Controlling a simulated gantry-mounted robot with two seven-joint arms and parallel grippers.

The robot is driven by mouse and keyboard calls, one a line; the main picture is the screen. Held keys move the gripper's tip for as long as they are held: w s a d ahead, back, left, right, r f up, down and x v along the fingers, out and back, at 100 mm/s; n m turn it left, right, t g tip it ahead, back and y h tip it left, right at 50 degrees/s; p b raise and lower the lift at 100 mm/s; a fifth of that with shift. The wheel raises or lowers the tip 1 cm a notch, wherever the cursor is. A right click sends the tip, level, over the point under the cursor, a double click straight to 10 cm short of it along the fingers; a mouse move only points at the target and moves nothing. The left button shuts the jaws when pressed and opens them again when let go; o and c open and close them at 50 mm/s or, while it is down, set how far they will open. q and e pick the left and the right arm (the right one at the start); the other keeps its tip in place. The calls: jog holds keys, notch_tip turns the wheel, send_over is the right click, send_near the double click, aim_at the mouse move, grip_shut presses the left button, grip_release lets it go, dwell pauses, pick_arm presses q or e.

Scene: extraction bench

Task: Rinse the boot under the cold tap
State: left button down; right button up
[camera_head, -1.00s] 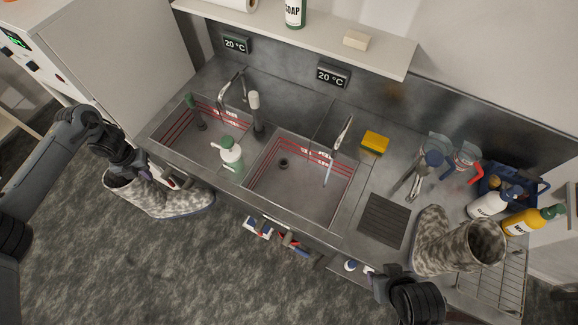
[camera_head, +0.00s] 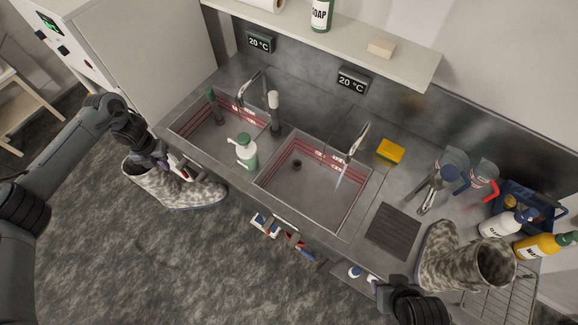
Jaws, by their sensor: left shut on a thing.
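A mottled grey-brown boot (camera_head: 180,190) hangs in front of the bench at the left, its opening to the left and its toe to the right. My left gripper (camera_head: 163,162) is shut on its upper part. The left tap (camera_head: 246,90) stands over the left basin (camera_head: 195,140). Both displays (camera_head: 261,42) (camera_head: 353,80) read 20 °C. My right gripper (camera_head: 378,285) is at the bottom edge, its fingers unclear.
A green-and-white pump bottle (camera_head: 246,152) stands between the basins. A yellow sponge (camera_head: 391,151), jugs (camera_head: 453,162), bottles (camera_head: 507,224) and a wire rack (camera_head: 505,292) crowd the right side. A shelf (camera_head: 335,42) overhangs the back. Open floor lies in front.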

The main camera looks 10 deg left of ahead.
aim_at(138, 183)
pick_arm(q)
jog(key=shift+w+a+b, duration=0.15)
jog(key=shift+a+b, duration=0.1)
jog(key=shift+b, duration=0.05)
jog(key=shift+w+a, duration=0.1)
jog(key=shift+a, duration=0.25)
jog(key=shift+s+a+r+p, duration=0.1)
jog(key=shift+s+a+p, duration=0.55)
jog(key=shift+s, duration=0.7)
jog(key=shift+s+a+f+p, duration=0.1)
jog(key=shift+s+a+p, duration=0.5)
jog(key=shift+s, duration=0.8)
jog(key=shift+s+a+r+p, duration=0.1)
jog(key=shift+s+a+p, duration=0.3)
jog(key=shift+s+p, duration=0.7)
jog(key=shift+s+a, duration=0.3)
jog(key=shift+s, duration=0.55)
jog(key=shift+s+a, duration=0.25)
jog(key=shift+s, duration=0.6)
